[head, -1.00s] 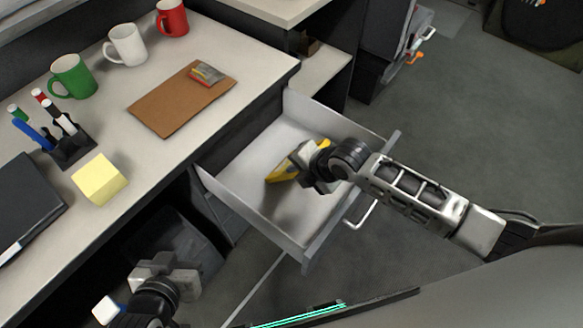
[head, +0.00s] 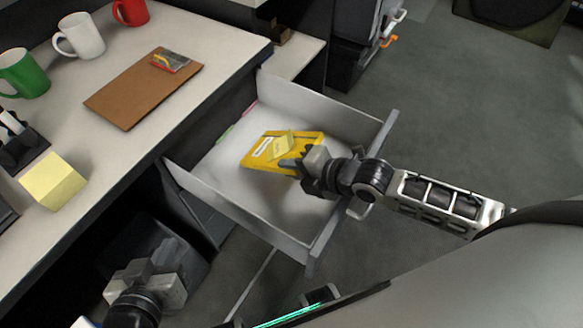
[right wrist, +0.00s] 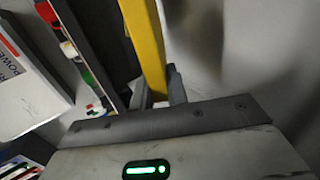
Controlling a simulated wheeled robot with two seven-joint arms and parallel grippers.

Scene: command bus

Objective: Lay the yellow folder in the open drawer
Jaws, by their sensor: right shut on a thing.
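The yellow folder (head: 259,152) is in the open drawer (head: 240,205), with its broad face and a white label turned up in the head view. I cannot tell whether it touches the drawer floor. My right gripper (head: 298,163) is shut on the folder's right edge. In the right wrist view the folder (right wrist: 145,45) shows as a yellow strip rising from the jaws (right wrist: 158,90). My left gripper (head: 146,272) is low at the left, outside the drawer and away from the folder. Whether its fingers are open does not show clearly.
The desk (head: 215,45) left of the drawer carries a brown clipboard (head: 130,95), a yellow note block (head: 53,182), a pen holder and green, white and red mugs. The drawer's walls stand around the folder. The near part of the drawer floor is clear.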

